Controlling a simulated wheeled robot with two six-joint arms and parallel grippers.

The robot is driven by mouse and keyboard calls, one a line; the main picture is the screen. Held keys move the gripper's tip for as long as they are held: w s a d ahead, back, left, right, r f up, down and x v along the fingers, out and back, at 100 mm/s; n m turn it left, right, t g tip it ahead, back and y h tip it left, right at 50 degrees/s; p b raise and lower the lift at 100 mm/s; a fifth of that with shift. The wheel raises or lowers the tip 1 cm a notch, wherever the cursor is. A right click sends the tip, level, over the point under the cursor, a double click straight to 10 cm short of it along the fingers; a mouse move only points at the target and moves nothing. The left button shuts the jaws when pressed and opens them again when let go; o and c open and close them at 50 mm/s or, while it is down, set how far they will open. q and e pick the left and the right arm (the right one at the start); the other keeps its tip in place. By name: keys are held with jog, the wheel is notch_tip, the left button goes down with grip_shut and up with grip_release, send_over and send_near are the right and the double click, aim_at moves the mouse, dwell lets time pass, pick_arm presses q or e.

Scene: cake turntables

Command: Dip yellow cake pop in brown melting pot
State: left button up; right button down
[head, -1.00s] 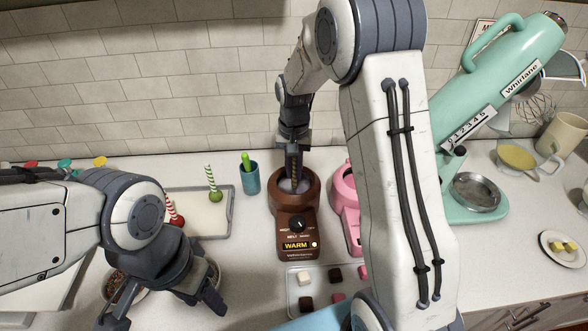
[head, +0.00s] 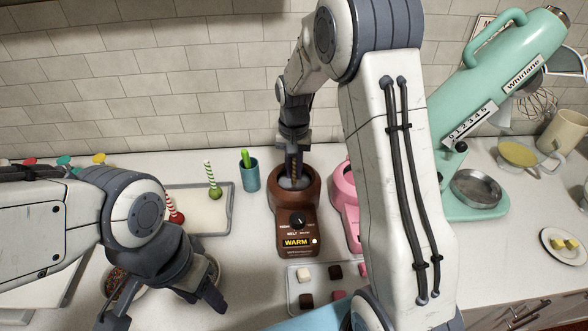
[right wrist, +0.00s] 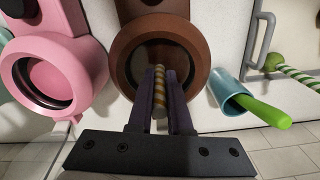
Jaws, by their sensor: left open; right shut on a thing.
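The brown melting pot (head: 296,212) stands on the counter in the middle of the head view, its front reading WARM. My right gripper (head: 292,172) points down over the pot's opening. In the right wrist view my right gripper (right wrist: 160,100) is shut on a striped stick (right wrist: 159,92), brown and yellowish, that runs down into the brown pot (right wrist: 122,68). The cake pop's head is hidden, so I cannot tell its colour or whether it is in the melt. My left gripper (head: 165,305) is open and empty at the lower left, above the counter.
A pink pot (head: 345,200) stands close right of the brown one. A blue cup (head: 249,177) with a green tool stands left. A tray (head: 230,215) with green and red cake pops lies further left. A tray of candy squares (head: 293,300) is in front. A mint mixer (head: 475,120) stands right.

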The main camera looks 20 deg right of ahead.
jog(key=shift+r, duration=0.1)
dwell(0.5)
jog(key=shift+r+p, duration=2.85)
jog(key=shift+r, duration=0.25)
